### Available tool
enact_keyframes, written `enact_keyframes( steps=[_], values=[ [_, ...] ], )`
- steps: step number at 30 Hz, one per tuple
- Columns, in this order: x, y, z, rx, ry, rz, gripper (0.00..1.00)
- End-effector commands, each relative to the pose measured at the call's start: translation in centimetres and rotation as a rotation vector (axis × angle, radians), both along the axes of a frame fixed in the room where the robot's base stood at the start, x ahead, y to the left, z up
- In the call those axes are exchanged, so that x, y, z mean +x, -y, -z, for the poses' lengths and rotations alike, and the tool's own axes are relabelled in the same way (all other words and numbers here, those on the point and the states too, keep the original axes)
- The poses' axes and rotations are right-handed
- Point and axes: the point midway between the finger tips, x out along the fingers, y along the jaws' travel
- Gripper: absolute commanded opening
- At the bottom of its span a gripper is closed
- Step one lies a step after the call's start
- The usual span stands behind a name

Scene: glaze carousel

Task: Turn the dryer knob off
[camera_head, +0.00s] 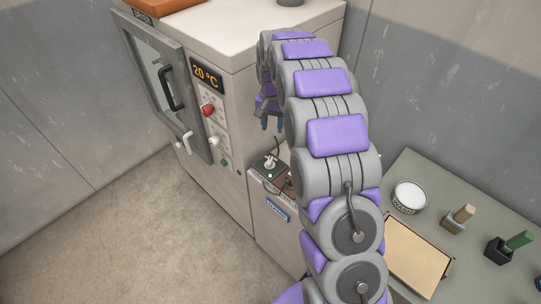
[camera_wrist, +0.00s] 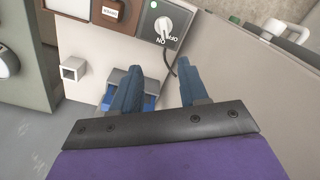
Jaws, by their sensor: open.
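The grey dryer (camera_head: 245,35) stands at the back, with an orange display (camera_head: 206,76) reading 20 °C. On its front panel are a red knob (camera_head: 208,110) and a smaller white knob (camera_head: 213,141). A separate white rotary knob (camera_head: 270,162) sits on a dark plate with a lit green light, right of the dryer front. In the wrist view a white knob (camera_wrist: 163,27) on a dark plate bears OFF and ON lettering, upside down; its setting is unclear. My gripper (camera_head: 272,122) is open and empty, above the plate; its blue fingers (camera_wrist: 157,72) are apart, clear of the knob.
At right a table (camera_head: 413,165) holds a white bowl (camera_head: 409,196), a tan board (camera_head: 418,258) and stamp-like tools (camera_head: 458,217). The floor at front left is clear.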

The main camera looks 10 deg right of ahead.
Motion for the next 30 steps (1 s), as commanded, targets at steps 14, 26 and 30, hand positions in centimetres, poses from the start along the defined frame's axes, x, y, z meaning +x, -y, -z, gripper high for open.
enact_keyframes(
  steps=[14, 26, 30],
  values=[
    [0.3, -0.6, 6.4, -0.005, -0.004, 0.002, 0.44],
    [0.2, -0.4, 14.2, -0.004, -0.003, 0.002, 0.44],
    [0.2, -0.7, 16.1, -0.006, -0.001, 0.001, 0.44]
  ],
)
